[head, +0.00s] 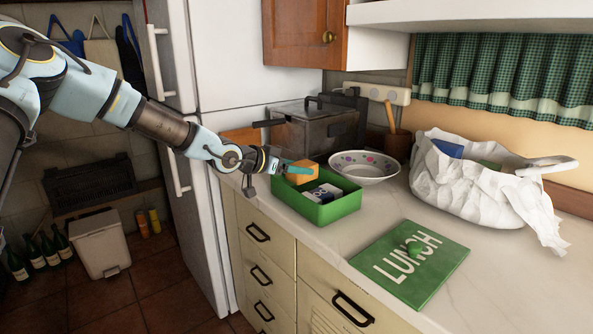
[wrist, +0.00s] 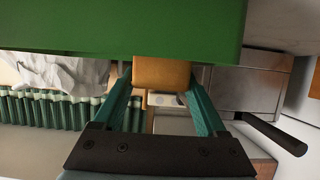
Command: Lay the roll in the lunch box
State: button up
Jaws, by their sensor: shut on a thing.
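The roll (head: 303,172) is a small orange-brown block at the far left corner of the open green lunch box (head: 335,210). My gripper (head: 292,168) reaches in from the left and is shut on the roll. In the wrist view, the roll (wrist: 163,73) sits between the teal fingers, and the green box wall (wrist: 120,28) fills the top. The roll's lower end meets the rim line there, so I cannot tell whether it touches the box floor. A dark and white item (head: 323,193) lies in the box beside the roll.
The green lid (head: 430,273) marked LUNCH lies flat at the front. A crumpled white bag (head: 465,185) is at the right. The counter between box and bag is clear.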

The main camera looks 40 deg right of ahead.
jog(key=shift+f, duration=0.4)
jog(key=shift+f, duration=0.1)
jog(key=shift+f+b, duration=0.35)
jog(key=shift+f, duration=0.15)
jog(key=o, duration=1.1)
jog(key=shift+r, duration=0.1)
jog(key=shift+r, duration=0.25)
jog(key=v, duration=1.2)
jog(key=shift+r, duration=0.2)
